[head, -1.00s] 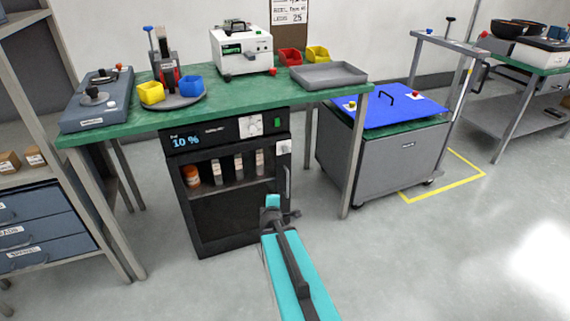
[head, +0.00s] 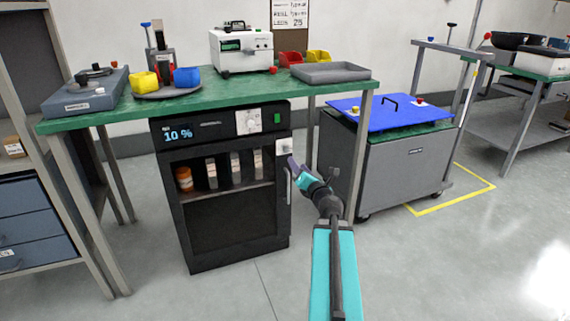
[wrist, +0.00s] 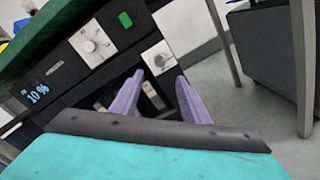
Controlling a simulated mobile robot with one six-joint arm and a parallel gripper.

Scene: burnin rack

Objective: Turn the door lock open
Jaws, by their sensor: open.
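The black cabinet (head: 235,228) stands under the green bench, its door closed, with bottles and packs behind the window. The door lock, a small white plate with a knob (head: 283,146), sits at the door's upper right edge. In the wrist view the lock (wrist: 158,58) lies just beyond my fingertips, its knob between them in the picture. My gripper (head: 293,164) is in front of the cabinet's right edge, slightly below the lock. In the wrist view its two purple fingers (wrist: 158,82) are apart and empty. I cannot tell whether they touch the lock.
A vertical door handle (head: 289,187) is just below the lock. A white dial (head: 248,121) and green button (head: 278,119) are on the panel above. A bench leg (head: 357,160) and a grey cart with a blue lid (head: 400,160) stand to the right.

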